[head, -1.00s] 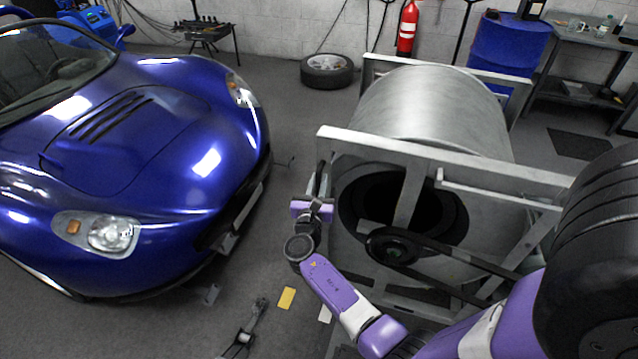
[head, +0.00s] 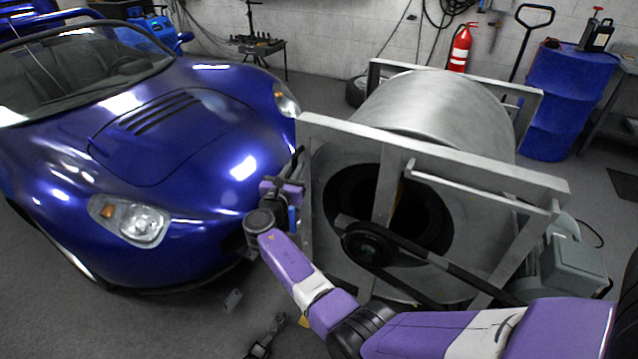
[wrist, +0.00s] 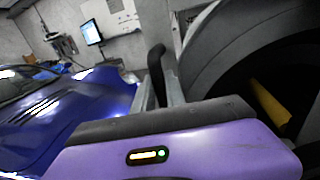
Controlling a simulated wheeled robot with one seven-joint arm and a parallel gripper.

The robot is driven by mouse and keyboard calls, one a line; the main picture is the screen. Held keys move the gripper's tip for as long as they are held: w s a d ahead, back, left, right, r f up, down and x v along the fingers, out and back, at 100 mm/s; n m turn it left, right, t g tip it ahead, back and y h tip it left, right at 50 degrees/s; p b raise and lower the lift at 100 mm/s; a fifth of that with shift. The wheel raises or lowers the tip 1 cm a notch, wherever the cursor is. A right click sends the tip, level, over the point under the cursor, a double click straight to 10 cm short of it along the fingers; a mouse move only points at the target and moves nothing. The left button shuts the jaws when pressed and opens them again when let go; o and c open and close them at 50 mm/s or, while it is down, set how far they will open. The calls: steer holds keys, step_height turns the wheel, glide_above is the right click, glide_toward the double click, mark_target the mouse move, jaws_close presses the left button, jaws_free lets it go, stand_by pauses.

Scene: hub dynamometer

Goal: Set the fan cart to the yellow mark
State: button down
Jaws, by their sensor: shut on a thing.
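The fan cart (head: 432,108) is a big grey drum in a pale metal frame, with a dark round opening and a belt pulley facing me. My gripper (head: 290,183) is at the cart's left front corner, shut on its black handle (wrist: 157,70). The cart's front left post stands close to the nose of the blue car (head: 170,130).
A fire extinguisher (head: 459,48), a blue drum (head: 556,100) and a tyre (head: 356,91) stand behind the cart. A grey motor box (head: 574,262) is at the cart's right. A dark metal piece (head: 268,336) lies on the floor at the front. Little floor shows between cart and car.

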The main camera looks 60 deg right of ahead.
steer(key=shift+w+d+f+g+b, duration=0.15)
steer(key=shift+w+f+b, duration=0.05)
steer(key=shift+w+b, duration=0.55)
steer(key=shift+w+d+f+g+b, duration=0.1)
steer(key=shift+w+f+g+b, duration=0.1)
steer(key=shift+w+b, duration=0.5)
steer(key=shift+d, duration=0.1)
steer(key=c, duration=1.4)
jaws_free()
steer(key=shift+d, duration=0.1)
steer(key=shift+o, duration=0.2)
steer(key=shift+w+a+r, duration=0.2)
steer(key=v, duration=0.7)
steer(key=shift+s+a+p, duration=0.15)
steer(key=shift+a+p, duration=0.15)
